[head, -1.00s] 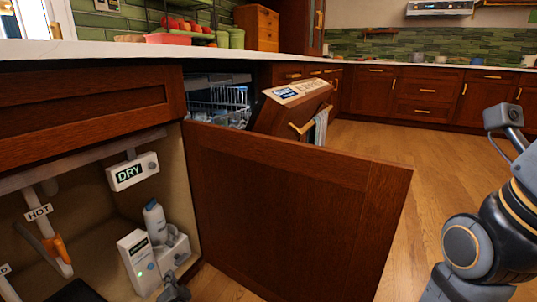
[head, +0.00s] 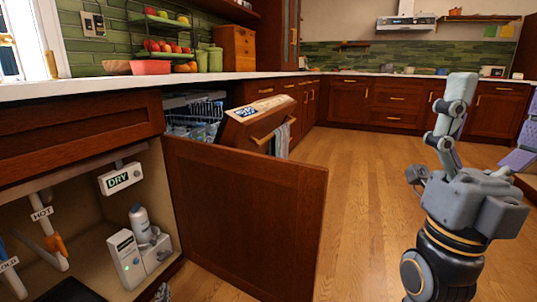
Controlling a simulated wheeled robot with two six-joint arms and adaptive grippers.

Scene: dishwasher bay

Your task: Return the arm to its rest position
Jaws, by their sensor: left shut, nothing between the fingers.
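My left arm stands at the right side of the head view, over the wooden floor. My right gripper does not show.
A dark wood cabinet door (head: 245,215) stands open, left of my arm. Behind it is an open dishwasher with a rack (head: 195,118) and tilted door (head: 262,117). The open cabinet at left holds pipes and a white device (head: 126,258). Floor (head: 362,205) between door and arm is clear.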

